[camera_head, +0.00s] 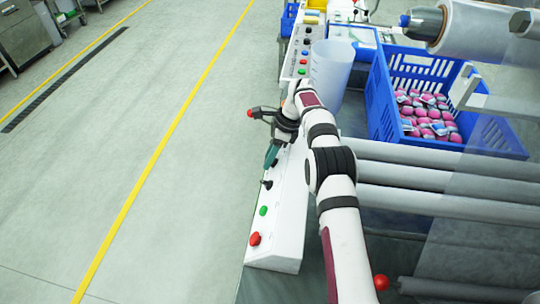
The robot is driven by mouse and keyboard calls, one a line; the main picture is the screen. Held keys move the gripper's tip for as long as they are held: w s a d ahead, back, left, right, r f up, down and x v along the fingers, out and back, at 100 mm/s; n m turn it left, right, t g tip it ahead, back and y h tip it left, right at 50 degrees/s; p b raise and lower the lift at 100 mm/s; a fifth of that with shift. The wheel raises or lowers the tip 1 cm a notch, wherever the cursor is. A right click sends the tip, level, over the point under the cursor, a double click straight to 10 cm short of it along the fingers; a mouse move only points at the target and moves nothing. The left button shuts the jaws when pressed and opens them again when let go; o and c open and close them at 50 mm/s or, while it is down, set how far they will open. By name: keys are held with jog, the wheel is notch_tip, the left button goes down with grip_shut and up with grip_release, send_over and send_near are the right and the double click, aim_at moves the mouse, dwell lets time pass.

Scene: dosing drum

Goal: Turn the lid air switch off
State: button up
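A white control box (283,222) stands in the middle of the view. On its face are a red button (255,239), a green button (263,210) and a black switch knob (268,184). Labels are too small to read, so I cannot tell which control is the lid air switch or how it is set. My gripper (271,156) points down over the upper part of this box, its teal tip close above the face beyond the black knob. I cannot tell whether it touches anything. The fingers are too small to show open or shut. My gripper and arm hide part of the box.
A second panel (302,52) with coloured buttons stands farther back. Grey pipes (420,175) run to the right of my arm. The floor at left is clear.

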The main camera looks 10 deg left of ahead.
jog(key=shift+o, duration=0.3)
jog(key=v, duration=0.8)
jog(key=d+r+t, duration=0.1)
jog(key=d+r, duration=0.3)
jog(key=r, duration=0.3)
jog(key=shift+y, duration=0.4)
jog(key=x, duration=1.6)
jog(key=shift+s+a, duration=0.2)
jog(key=shift+s, duration=0.05)
grip_shut()
